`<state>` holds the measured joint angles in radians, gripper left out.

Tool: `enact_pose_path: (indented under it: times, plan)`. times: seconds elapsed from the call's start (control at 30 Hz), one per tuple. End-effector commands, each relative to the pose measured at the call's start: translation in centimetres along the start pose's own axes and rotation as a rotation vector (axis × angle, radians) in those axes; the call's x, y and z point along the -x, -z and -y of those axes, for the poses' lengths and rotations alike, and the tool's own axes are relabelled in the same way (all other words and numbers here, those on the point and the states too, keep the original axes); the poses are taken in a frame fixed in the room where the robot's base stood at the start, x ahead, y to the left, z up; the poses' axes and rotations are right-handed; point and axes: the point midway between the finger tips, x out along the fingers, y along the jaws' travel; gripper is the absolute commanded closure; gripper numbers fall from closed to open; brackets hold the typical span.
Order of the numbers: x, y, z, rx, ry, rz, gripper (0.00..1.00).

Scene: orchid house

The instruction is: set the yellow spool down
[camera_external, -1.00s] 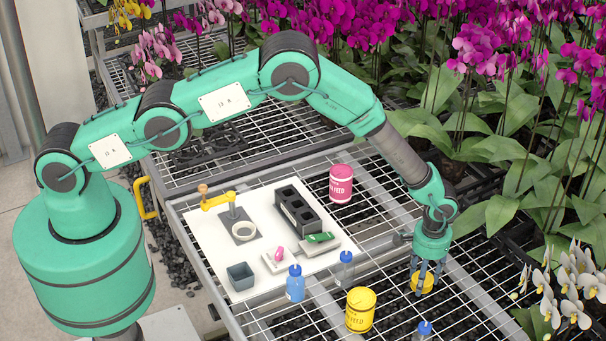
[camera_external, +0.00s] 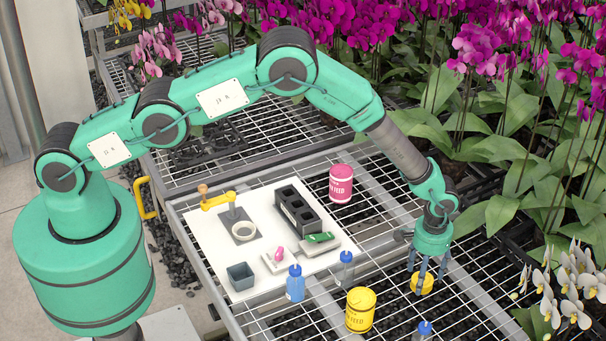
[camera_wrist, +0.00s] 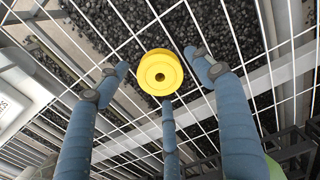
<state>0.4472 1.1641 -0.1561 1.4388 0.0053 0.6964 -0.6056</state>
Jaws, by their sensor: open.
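The yellow spool (camera_external: 422,284) stands on the wire mesh of the bench at the right in the outside view. In the wrist view the spool (camera_wrist: 160,72) shows its round top with a dark centre hole, upright on the mesh. My gripper (camera_external: 428,272) is just above and around it with its fingers spread. In the wrist view the blue fingers of my gripper (camera_wrist: 163,82) stand apart from the spool, with visible gaps on both sides; the lower finger ends close to its edge.
A yellow feed tin (camera_external: 360,311) stands left of the spool, with blue-capped bottles (camera_external: 295,284) (camera_external: 345,270) nearby. A pink tin (camera_external: 341,184) stands farther back. A white board (camera_external: 205,235) carries small tools. Orchids (camera_external: 560,160) crowd the right side. Bare mesh surrounds the spool.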

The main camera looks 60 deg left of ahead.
Motion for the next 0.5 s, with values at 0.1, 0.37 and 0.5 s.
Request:
enact_pose_path:
  times: [0.1,0.37,0.5]
  plan:
    - [1.5,0.1,-0.1,0.000,-0.001,-0.002,0.33]
    - [5.3,0.1,-0.1,0.000,-0.001,-0.002,0.33]
    - [7.3,0.0,0.0,0.000,-0.001,-0.001,0.33]
